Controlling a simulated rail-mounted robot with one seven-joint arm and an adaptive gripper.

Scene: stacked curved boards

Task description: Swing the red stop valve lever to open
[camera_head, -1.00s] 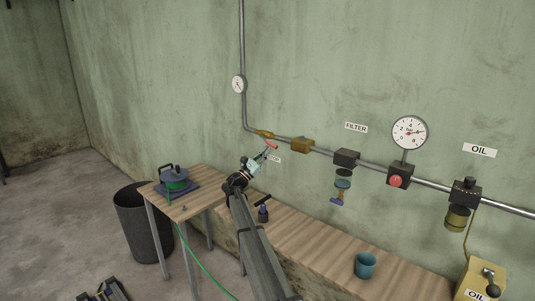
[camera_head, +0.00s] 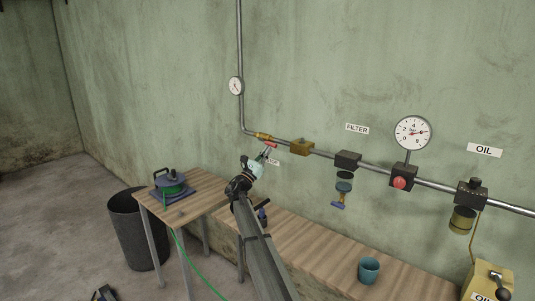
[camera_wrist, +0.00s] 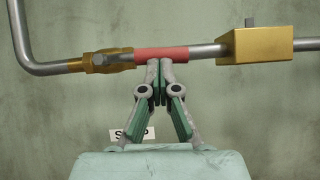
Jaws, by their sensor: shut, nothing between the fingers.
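The red stop valve lever (camera_wrist: 162,54) lies roughly level across the wrist view, in line with the pipe. Its grey shank meets the brass stop valve (camera_wrist: 108,62) on the left. In the head view the lever (camera_head: 271,145) shows just below the pipe, right of the brass valve (camera_head: 263,136). My gripper (camera_wrist: 159,70) is shut and empty, its fingertips at the lever's lower edge near its middle. I cannot tell whether they touch it. In the head view my gripper (camera_head: 265,154) is just below the lever. The STOP label (camera_wrist: 132,134) is partly hidden behind a finger.
A brass block (camera_wrist: 267,45) sits on the pipe right of the lever. The filter (camera_head: 344,186), a large gauge (camera_head: 412,133) and the oiler (camera_head: 463,219) follow rightward. A wooden bench (camera_head: 318,246) below carries a blue cup (camera_head: 369,270).

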